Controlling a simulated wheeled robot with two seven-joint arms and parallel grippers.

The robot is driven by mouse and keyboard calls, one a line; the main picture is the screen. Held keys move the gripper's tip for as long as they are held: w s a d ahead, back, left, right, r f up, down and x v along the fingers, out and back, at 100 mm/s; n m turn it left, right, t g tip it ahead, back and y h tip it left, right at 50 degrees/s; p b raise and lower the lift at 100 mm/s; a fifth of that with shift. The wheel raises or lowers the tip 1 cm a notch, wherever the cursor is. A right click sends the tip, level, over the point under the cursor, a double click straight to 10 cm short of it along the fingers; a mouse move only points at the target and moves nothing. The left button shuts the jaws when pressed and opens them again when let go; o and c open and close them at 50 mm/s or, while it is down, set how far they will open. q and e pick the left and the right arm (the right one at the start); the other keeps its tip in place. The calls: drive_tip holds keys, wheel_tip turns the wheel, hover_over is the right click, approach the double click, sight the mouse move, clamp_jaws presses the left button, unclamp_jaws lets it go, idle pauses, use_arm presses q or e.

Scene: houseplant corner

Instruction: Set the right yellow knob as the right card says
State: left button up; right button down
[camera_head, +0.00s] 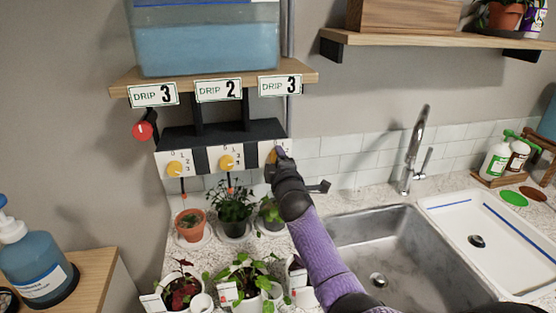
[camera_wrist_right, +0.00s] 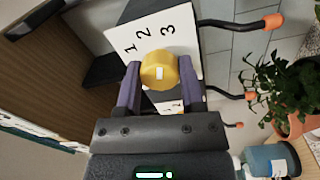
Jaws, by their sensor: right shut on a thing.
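The right card (camera_head: 279,85) reads DRIP 3 and hangs on the shelf edge above the right dial. The right yellow knob (camera_head: 271,156) is mostly hidden by my right gripper (camera_head: 279,158) in the head view. In the right wrist view the yellow knob (camera_wrist_right: 159,70) sits between the two fingers, which are shut on its sides. A small white mark shows on its face; which number it points to I cannot tell. The white dial plate (camera_wrist_right: 180,48) carries 1, 2 and 3. My left gripper is not in view.
A middle yellow knob (camera_head: 227,161) and a left yellow knob (camera_head: 174,168) sit on the same panel, under cards DRIP 2 (camera_head: 218,90) and DRIP 3 (camera_head: 153,95). A red knob (camera_head: 142,131) is at the left. Potted plants (camera_head: 234,207) stand below, the sink (camera_head: 397,232) right.

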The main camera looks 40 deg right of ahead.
drive_tip(key=shift+m, duration=0.9)
drive_tip(key=shift+c, duration=1)
unclamp_jaws()
drive_tip(key=p+v, duration=0.2)
drive_tip(key=v, duration=0.8)
